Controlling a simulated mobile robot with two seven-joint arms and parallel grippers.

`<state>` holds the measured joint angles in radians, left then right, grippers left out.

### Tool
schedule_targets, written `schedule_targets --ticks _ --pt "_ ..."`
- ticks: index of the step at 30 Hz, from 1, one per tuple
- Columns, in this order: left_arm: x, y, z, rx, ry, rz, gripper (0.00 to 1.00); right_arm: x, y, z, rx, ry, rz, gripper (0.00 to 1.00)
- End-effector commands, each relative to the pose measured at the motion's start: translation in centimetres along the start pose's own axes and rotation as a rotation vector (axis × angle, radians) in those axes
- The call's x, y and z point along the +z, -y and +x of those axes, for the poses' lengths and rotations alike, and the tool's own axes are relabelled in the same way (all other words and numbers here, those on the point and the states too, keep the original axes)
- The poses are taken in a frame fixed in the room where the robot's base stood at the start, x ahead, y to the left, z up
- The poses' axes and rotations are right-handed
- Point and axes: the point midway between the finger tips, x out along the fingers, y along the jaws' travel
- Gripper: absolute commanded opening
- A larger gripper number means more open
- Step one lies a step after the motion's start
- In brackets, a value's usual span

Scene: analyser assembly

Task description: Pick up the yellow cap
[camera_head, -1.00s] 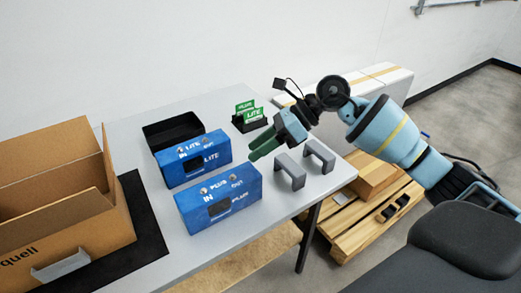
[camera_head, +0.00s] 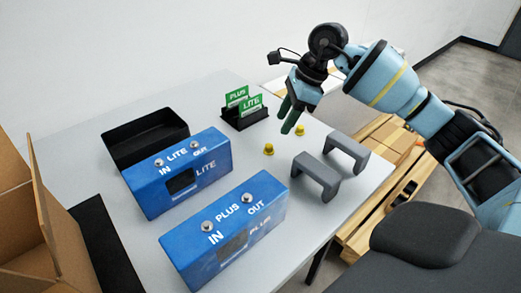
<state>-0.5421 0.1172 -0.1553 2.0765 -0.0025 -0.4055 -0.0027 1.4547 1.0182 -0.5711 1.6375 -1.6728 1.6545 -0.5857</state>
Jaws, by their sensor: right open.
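Two small yellow caps stand on the grey table, to the right of the blue boxes. One yellow cap (camera_head: 268,150) is nearer the blue LITE box. The other yellow cap (camera_head: 299,129) is further back and right, close beside my right gripper's fingertips. My right gripper (camera_head: 289,118) has green fingers pointing down and is open and empty. I cannot tell its exact height above the table. My left gripper is not in view.
The blue LITE box (camera_head: 150,198) and blue PLUS box (camera_head: 190,263) stand left of the caps. Grey handles (camera_head: 317,172) stand in front right. A black tray (camera_head: 115,147) and a card holder (camera_head: 236,122) with green cards are behind. A cardboard box (camera_head: 50,215) is at left.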

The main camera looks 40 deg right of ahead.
Motion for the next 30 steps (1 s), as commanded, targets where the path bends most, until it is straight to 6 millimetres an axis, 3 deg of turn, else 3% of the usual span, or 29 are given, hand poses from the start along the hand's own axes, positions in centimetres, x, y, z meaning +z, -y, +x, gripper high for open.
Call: schedule_targets --ticks 5,13,20,30 --pt "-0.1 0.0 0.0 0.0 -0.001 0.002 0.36 0.0 0.0 0.1 0.0 0.001 0.0 0.45" --pt "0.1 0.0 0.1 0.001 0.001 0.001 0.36 0.1 -0.1 2.4 0.002 0.0 0.0 0.45" --pt "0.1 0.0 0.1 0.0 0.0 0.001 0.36 0.1 -0.1 2.9 0.001 0.001 0.0 0.45" --pt "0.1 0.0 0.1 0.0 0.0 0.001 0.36 0.3 -0.2 7.1 0.003 0.001 0.001 0.45"
